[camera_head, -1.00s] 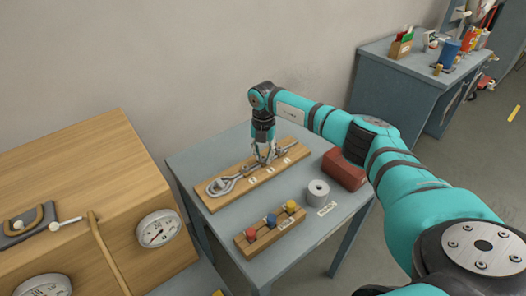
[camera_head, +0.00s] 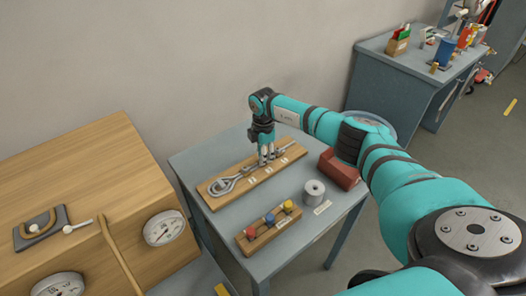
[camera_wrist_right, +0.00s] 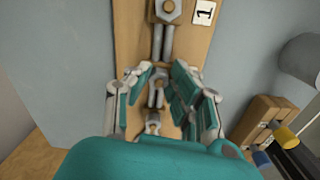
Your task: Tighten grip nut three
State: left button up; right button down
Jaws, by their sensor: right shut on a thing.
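A wooden board (camera_head: 213,203) lies on the grey table with a looped metal rope, several metal clips and small white number labels. My right gripper (camera_head: 267,162) points down over the board's right half, shut on a grip nut (camera_wrist_right: 156,88). In the wrist view its fingers (camera_wrist_right: 163,92) close around this nut. A larger nut (camera_wrist_right: 168,10) beside the label "1" (camera_wrist_right: 204,13) is farther up the board. The held nut's number is hidden or unreadable. My left gripper is not in view.
A block with red, blue and yellow knobs (camera_head: 258,240), a grey roll (camera_head: 314,193) and a red-brown box (camera_head: 338,169) share the grey table (camera_head: 232,222). A wooden cabinet with gauges (camera_head: 165,229) stands at left. Another bench (camera_head: 395,70) is at the back right.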

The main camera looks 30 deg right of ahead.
jog(key=shift+r+m+p, duration=0.15)
jog(key=shift+m+p, duration=0.35)
jog(key=shift+m, duration=0.6)
jog(key=c, duration=1.2)
grip_release()
notch_tip(320, 180, up, 12)
jog(key=shift+f, duration=0.1)
